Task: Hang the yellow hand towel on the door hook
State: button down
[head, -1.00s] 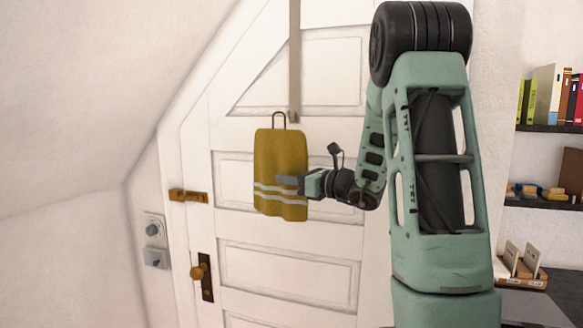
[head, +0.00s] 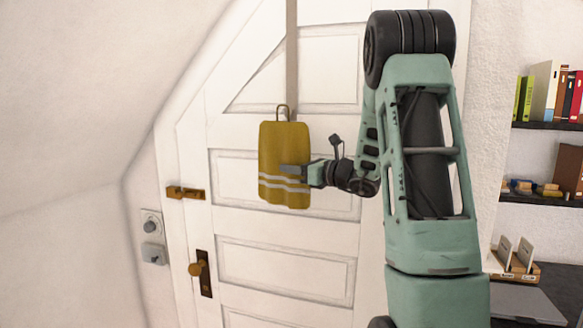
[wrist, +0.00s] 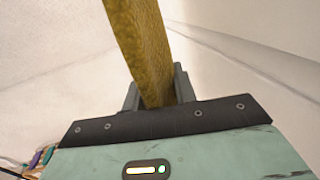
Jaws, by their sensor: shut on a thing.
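The yellow hand towel (head: 284,146) has two pale stripes near its bottom and a stiff loop (head: 282,107) at its top. My gripper (head: 292,169) is shut on the towel's lower right part and holds it upright before the door (head: 285,262). A grey strap (head: 291,60) runs down the door to the hook. In the head view the loop overlaps the strap's lower end; the hook is mostly hidden, and I cannot tell whether they touch. In the wrist view the towel (wrist: 140,45) shows edge-on between the fingers (wrist: 157,90).
A brass latch (head: 186,192) and a brass knob (head: 196,269) are at the door's left side. The sloped ceiling (head: 70,110) closes in on the left. Shelves with books (head: 550,95) stand at the right. The door's lower panels are clear.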

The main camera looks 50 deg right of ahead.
jog(key=shift+w+d+f+b, duration=0.1)
jog(key=shift+w+d+f, duration=0.2)
jog(key=shift+d, duration=0.4)
jog(key=shift+w+d+f+b, duration=0.1)
jog(key=shift+w+d+f, duration=0.2)
jog(key=shift+d, duration=0.35)
jog(key=shift+w+d+f+b, duration=0.1)
jog(key=shift+w+d+f, duration=0.1)
jog(key=shift+d+f, duration=0.35)
jog(key=shift+d, duration=0.35)
jog(key=c, duration=1)
grip_release()
jog(key=shift+d, duration=0.1)
jog(key=shift+c, duration=0.2)
jog(key=s+d+b, duration=0.2)
jog(key=s+b, duration=0.5)
jog(key=s, duration=1)
jog(key=shift+s+r, duration=0.15)
